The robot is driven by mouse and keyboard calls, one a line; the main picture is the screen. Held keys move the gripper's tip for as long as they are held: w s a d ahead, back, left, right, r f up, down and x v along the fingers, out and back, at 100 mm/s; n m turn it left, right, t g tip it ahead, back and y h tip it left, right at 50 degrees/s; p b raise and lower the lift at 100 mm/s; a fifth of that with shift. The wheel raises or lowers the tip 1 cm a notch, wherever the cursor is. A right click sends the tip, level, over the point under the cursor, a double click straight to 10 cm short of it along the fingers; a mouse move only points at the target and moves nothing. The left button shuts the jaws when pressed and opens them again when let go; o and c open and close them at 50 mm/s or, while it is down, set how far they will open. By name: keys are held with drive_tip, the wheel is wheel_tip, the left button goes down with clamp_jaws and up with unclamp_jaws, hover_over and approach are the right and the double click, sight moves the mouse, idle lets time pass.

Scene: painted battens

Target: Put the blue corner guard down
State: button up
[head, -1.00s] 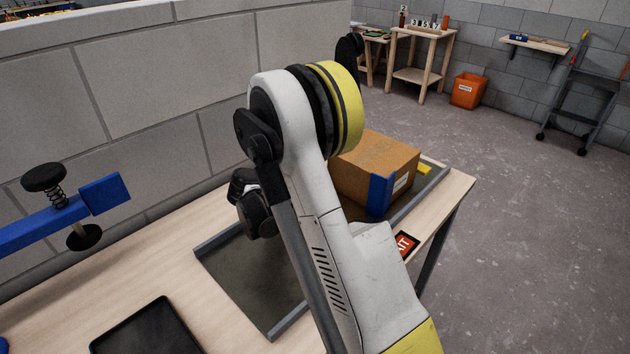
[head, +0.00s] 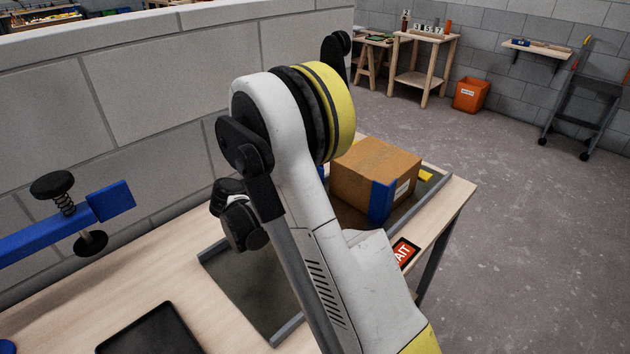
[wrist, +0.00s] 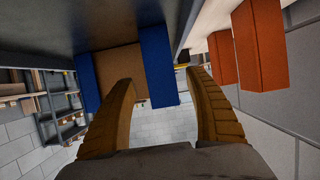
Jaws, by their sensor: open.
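A cardboard box (head: 374,173) stands on the dark tray (head: 250,290) on the bench. A blue corner guard (head: 381,201) covers its near upright edge, and a blue sliver (head: 321,172) shows beside my arm at the box's left. In the wrist view, blue guards stand at the left (wrist: 86,80) and right (wrist: 158,65) edges of the box face (wrist: 118,65). My gripper (wrist: 165,95) is open; the right-hand guard appears between its fingers, apart from both, with the depth gap unclear. My arm hides the gripper in the head view.
A block wall runs behind the bench. A blue clamp (head: 60,225) and a dark tablet (head: 155,330) lie to the left. Orange blocks (wrist: 257,45) show at the right of the wrist view. A red sign (head: 404,252) sits on the bench's near edge.

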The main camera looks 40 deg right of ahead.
drive_tip(key=s+a+r+n+t+y+p, duration=0.1)
drive_tip(key=s+a+r+n+t+y, duration=0.1)
drive_tip(key=s+a+r+n+y, duration=0.7)
drive_tip(key=s+a+r+n+t+y, duration=0.1)
drive_tip(key=s+a+n+t+y, duration=0.2)
drive_tip(key=s+a+n, duration=0.4)
drive_tip(key=s+a+y, duration=0.1)
drive_tip(key=s+a, duration=0.5)
drive_tip(key=a, duration=0.1)
drive_tip(key=shift+s+a+r, duration=0.3)
drive_tip(key=shift+r, duration=0.05)
idle(0.4)
